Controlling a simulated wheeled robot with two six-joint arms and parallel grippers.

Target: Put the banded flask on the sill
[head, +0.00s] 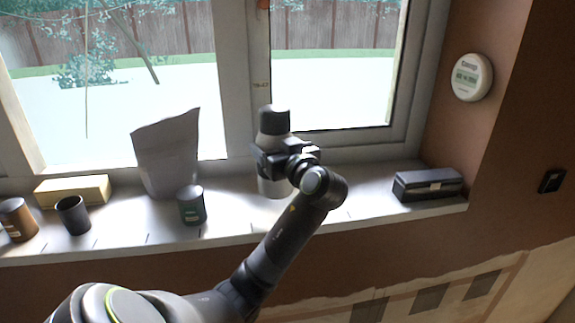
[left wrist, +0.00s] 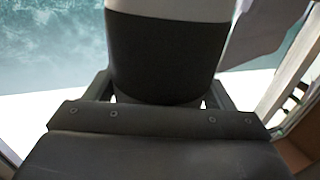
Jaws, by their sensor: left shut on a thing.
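The banded flask (head: 273,122) is upright at the middle of the window sill (head: 235,218), with a dark top and pale and dark bands. My left gripper (head: 273,158) is shut around its middle and hides part of it. The flask's pale lower end shows below the gripper, over the sill; I cannot tell whether it touches the sill or hovers just above. In the left wrist view the flask's dark band (left wrist: 165,55) fills the space between the fingers. My right gripper is not in view.
Left of the flask stand a dark green jar (head: 191,206), a grey pouch (head: 168,155), a black cup (head: 73,216), a yellow box (head: 72,191) and a brown jar (head: 18,220). A black case (head: 428,185) lies at the right end. Bare sill separates the flask and case.

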